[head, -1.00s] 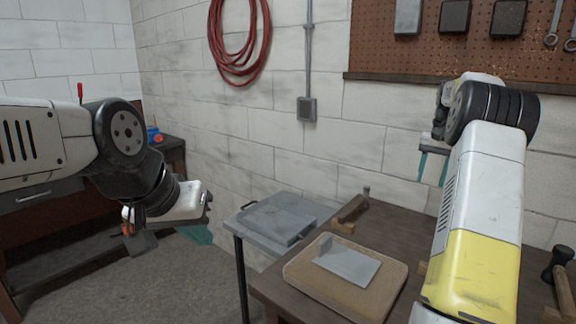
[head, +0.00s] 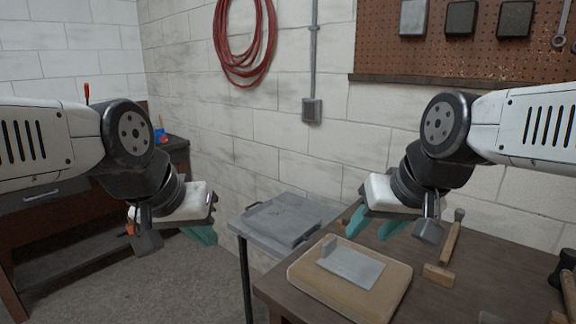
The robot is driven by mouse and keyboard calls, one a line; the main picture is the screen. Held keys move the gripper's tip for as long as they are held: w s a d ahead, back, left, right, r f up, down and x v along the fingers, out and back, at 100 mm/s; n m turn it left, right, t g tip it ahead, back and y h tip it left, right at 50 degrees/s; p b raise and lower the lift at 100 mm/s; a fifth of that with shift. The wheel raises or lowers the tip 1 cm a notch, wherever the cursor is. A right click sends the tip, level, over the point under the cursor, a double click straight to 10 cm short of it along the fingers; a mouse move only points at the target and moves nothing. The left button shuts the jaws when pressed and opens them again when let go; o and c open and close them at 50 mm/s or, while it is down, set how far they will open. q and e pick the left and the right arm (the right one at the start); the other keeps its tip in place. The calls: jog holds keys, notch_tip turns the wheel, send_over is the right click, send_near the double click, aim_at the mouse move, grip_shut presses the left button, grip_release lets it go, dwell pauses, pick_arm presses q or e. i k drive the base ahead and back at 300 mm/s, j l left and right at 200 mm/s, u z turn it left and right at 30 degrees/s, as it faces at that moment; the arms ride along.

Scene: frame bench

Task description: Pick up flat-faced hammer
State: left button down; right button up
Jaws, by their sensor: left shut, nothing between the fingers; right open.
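A hammer (head: 451,243) with a wooden handle and a small grey metal head lies on the brown table, right of the tray, a wooden block at its near end. Another hammer with a black head (head: 562,262) is at the right edge, partly cut off. I cannot tell which face is flat on either. My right gripper (head: 377,224) is open and empty, above the table behind the tray, left of the first hammer. My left gripper (head: 200,235) is shut and empty, over the floor left of the grey side table.
A tan tray (head: 308,283) holding a grey metal plate (head: 352,265) sits on the table (head: 475,295). A wooden piece is mostly hidden behind my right gripper. A grey side table (head: 285,217) stands left. A pegboard (head: 390,45) with tools hangs on the wall.

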aim_at(460, 214)
jog(key=z, duration=1.35)
